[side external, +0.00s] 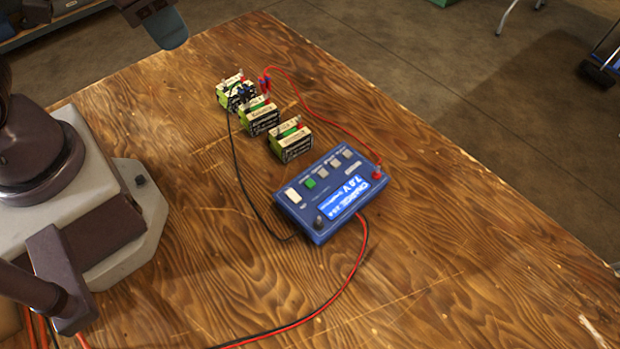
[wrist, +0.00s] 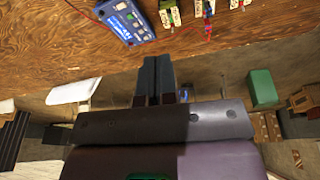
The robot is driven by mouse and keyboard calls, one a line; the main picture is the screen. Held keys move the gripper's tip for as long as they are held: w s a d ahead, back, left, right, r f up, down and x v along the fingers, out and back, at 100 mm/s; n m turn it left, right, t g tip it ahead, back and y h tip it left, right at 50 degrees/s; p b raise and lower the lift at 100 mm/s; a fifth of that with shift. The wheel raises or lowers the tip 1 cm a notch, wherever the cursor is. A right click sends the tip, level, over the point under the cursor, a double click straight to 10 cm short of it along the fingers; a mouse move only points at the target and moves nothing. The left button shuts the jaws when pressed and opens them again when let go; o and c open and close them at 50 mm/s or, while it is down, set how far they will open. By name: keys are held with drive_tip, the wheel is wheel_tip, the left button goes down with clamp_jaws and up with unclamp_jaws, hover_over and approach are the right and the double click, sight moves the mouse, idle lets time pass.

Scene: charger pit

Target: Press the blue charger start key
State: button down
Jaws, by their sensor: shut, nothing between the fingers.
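The blue charger box (side external: 335,193) lies on the wooden table with a lit blue display (side external: 354,198) that seems to read "CHARGE" and "7.0 V". Its keys run along the far-left side: a white key (side external: 293,195), a green key (side external: 310,184) and several grey ones. I cannot make out a blue key. The charger is cut off at the top of the wrist view (wrist: 130,24). My gripper (side external: 174,42) is in the air at the top of the side view, well apart from the charger. Its fingers (wrist: 156,59) are together and empty in the wrist view.
Three battery packs (side external: 258,116) stand in a row beyond the charger. A red lead (side external: 310,107) and a black lead (side external: 240,175) run from the charger to the far packs. Another red and black cable crosses the front of the table. The table's right side is clear.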

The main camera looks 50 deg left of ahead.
drive_tip(key=w+d+f+h, duration=0.1)
drive_tip(key=w+d+f, duration=0.2)
drive_tip(key=d+f, duration=0.55)
drive_tip(key=n+t, duration=0.6)
drive_tip(key=n, duration=0.1)
hover_over(307, 181)
wheel_tip(307, 181, down, 5)
drive_tip(key=shift+n+h, duration=0.3)
drive_tip(key=shift+h, duration=0.1)
drive_tip(key=shift+f, duration=0.1)
drive_tip(key=shift+f, duration=4.4)
drive_tip(key=shift+f, duration=0.1)
drive_tip(key=shift+f, duration=0.3)
